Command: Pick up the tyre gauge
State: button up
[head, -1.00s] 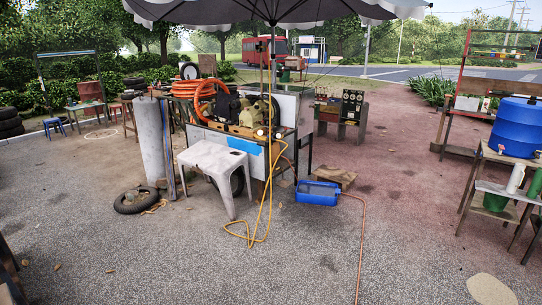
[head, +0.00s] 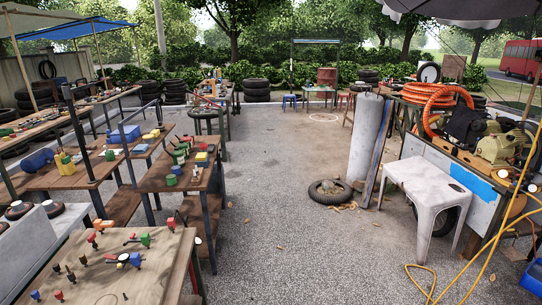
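I cannot pick out the tyre gauge for certain. Several small red, green, blue and dark items lie on the near wooden table (head: 150,275) at the lower left. One of them, a small item with a pale round face (head: 123,257), is too small to identify. The compressor cart (head: 440,155) stands at the right, with a coiled orange hose (head: 430,94) and a tan compressor (head: 497,150) on top. My gripper is not in view.
A white plastic stool (head: 425,186) stands before the cart. A tyre (head: 330,191) lies on the ground beside a grey cylinder (head: 364,138). Yellow hose (head: 432,268) trails on the ground at the lower right. Cluttered workbenches (head: 196,180) fill the left. The middle ground (head: 275,160) is clear.

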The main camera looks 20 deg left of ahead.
aim_at(99, 225)
jog(key=i+j+u, duration=0.1)
jog(key=i+u, duration=0.35)
jog(key=i, duration=0.45)
jog(key=i+l+u, duration=0.25)
jog(key=i+u, duration=0.2)
jog(key=i, duration=0.4)
jog(key=i+j+u, duration=0.4)
jog(key=i+u, duration=0.75)
jog(key=i, duration=0.2)
